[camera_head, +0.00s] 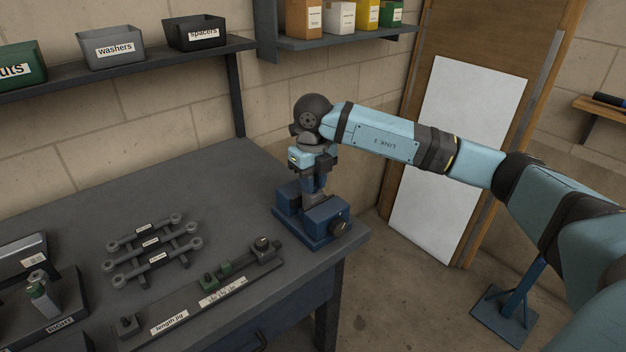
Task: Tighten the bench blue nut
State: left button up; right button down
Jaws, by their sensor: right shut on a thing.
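My right gripper (317,178) points down over the blue bench vise (326,215) at the table's right corner. It is shut on a small blue piece, which looks like the blue nut, just above the vise jaws. The fingers hide most of this piece, and I cannot tell how it sits on the grey part below it. My left gripper is not in view.
A length jig (215,297) lies along the table's front, with a rack of grey rods (150,243) behind it. A holder labelled RIGHT (60,325) stands at the lower left. Washers (110,47) and spacers (196,33) bins sit on the shelf. The table's back middle is clear.

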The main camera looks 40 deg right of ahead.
jog(key=shift+w+d+r, duration=0.1)
jog(key=shift+w+r, duration=0.05)
jog(key=shift+r, duration=0.05)
dwell(0.3)
jog(key=c, duration=1)
grip_release()
jog(key=shift+f, duration=0.1)
jog(key=shift+o, duration=0.2)
notch_tip(320, 180, up, 14)
jog(key=shift+p, duration=0.4)
